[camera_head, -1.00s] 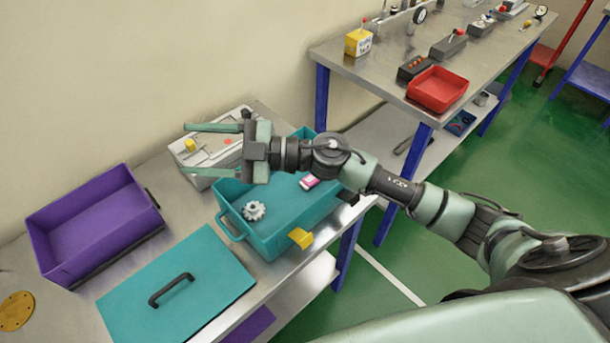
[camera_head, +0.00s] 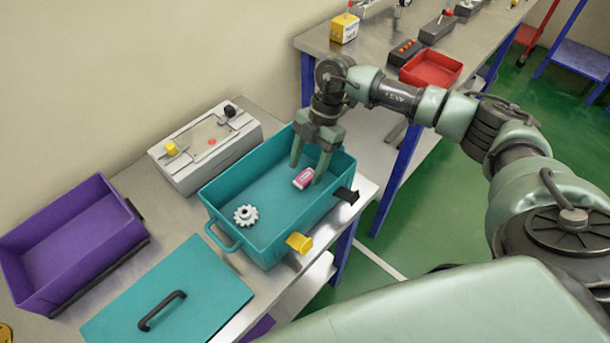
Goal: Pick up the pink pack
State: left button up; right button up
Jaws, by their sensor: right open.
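The pink pack (camera_head: 304,178), pink with a white part, lies on the floor of the teal box (camera_head: 226,196), towards its right end. My right gripper (camera_head: 308,171) points down into the box with its fingers apart. One fingertip is just right of the pack and the other is behind it to the upper left. The gripper is empty, and I cannot tell its exact height above the pack. My left gripper is not in view.
A white gear (camera_head: 246,215) lies in the same box. A yellow tab (camera_head: 299,242) and a black tab (camera_head: 345,195) stick out at its front. A teal lid (camera_head: 205,296), purple bin (camera_head: 122,223) and grey device (camera_head: 190,178) stand nearby. A red tray (camera_head: 431,62) is on the far table.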

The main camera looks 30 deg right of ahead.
aim_at(301, 179)
jog(key=shift+x, duration=1.55)
jog(key=shift+w+r, duration=0.1)
grip_shut()
